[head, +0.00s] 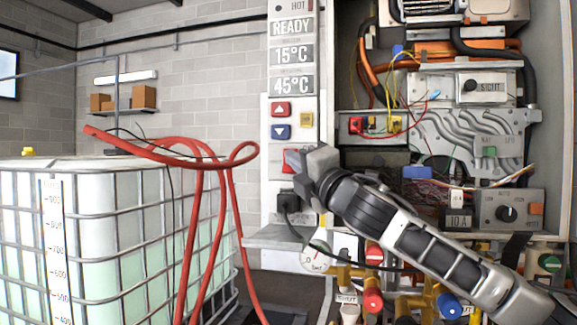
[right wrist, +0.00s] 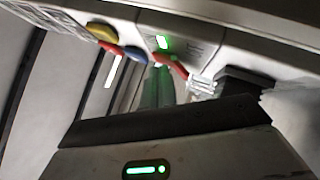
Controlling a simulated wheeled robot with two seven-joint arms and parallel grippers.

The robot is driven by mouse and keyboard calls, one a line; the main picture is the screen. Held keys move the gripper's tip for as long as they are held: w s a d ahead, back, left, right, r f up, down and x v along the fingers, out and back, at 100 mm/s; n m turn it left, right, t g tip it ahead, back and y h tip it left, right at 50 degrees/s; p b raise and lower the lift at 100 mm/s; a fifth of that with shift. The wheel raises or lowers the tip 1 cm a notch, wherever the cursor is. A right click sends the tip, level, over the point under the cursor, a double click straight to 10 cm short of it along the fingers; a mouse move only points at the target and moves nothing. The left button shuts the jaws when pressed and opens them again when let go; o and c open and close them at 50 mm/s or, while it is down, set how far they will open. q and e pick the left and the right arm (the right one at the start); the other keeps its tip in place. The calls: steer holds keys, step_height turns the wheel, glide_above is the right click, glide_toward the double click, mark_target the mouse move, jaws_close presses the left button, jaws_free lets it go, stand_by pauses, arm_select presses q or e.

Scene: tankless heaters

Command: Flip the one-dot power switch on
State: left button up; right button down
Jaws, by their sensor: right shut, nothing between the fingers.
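A red switch (head: 291,160) sits low on the white control panel, below the red and blue arrow buttons. My right gripper (head: 316,163) is shut and empty, right at the switch, and covers part of it. In the right wrist view, a red part (right wrist: 171,66) that looks like the switch sticks out from the panel beside a lit green light (right wrist: 162,41). The shut dark fingers (right wrist: 170,118) are close to it. I cannot tell whether they touch it. No dot mark on the switch can be made out. My left gripper is not in view.
A black plug (head: 289,202) with a cable sits just below the switch. A gauge (head: 318,258) and pipes with valves are lower down. The open heater cabinet with wiring is at right. Red hoses (head: 191,220) hang by the caged tank (head: 120,210) at left.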

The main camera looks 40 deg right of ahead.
steer(key=shift+s, duration=0.1)
arm_select(q)
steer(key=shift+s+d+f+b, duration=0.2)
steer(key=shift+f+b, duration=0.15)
steer(key=shift+b, duration=0.45)
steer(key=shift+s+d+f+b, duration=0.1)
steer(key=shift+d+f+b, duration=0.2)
steer(key=shift+b, duration=0.5)
arm_select(e)
steer(key=s+a, duration=0.4)
steer(key=s, duration=0.8)
steer(key=shift+a, duration=0.3)
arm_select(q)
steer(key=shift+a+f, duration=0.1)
